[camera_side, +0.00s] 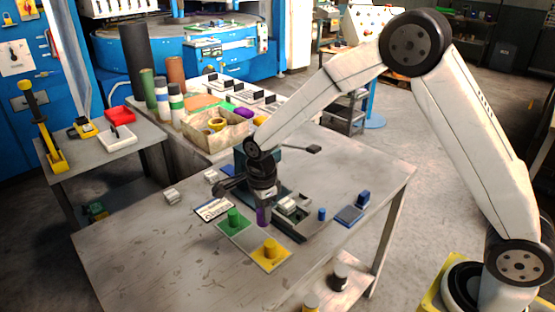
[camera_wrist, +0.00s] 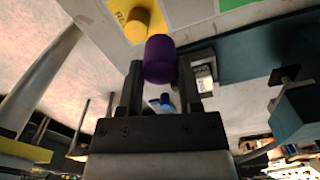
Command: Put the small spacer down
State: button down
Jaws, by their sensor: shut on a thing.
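The small spacer, a purple cylinder (camera_side: 262,217), is upright under my gripper (camera_side: 262,204) in the side view. In the wrist view the purple cylinder (camera_wrist: 160,60) sits between my two fingertips, and my gripper is shut on it. A yellow cylinder (camera_side: 270,249) stands on a yellow plate (camera_side: 281,264) in front of it. A green cylinder (camera_side: 234,217) stands on a green plate (camera_side: 229,229) to its left. I cannot tell whether the spacer's lower end touches anything.
A dark tray with grey blocks (camera_side: 291,206) is close on the right. A small blue cylinder (camera_side: 322,213) and a blue block on a blue plate (camera_side: 347,217) stand further right. The table's front left (camera_side: 150,255) is clear.

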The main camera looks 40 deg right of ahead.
jog(key=shift+w+a+f, duration=0.15)
jog(key=shift+w+f, duration=0.85)
jog(key=shift+f, duration=0.2)
jog(key=shift+w+a+f, duration=0.1)
jog(key=shift+w+f, duration=0.85)
jog(key=shift+f, duration=0.25)
jog(key=shift+w+f, duration=0.15)
jog(key=shift+f, duration=0.05)
jog(key=shift+w+f, duration=0.1)
jog(key=shift+f, duration=1.5)
jog(key=shift+f, duration=0.1)
jog(key=shift+c, duration=1.4)
grip_release()
jog(key=shift+f, duration=0.1)
notch_tip(320, 180, up, 12)
jog(key=shift+r, duration=0.2)
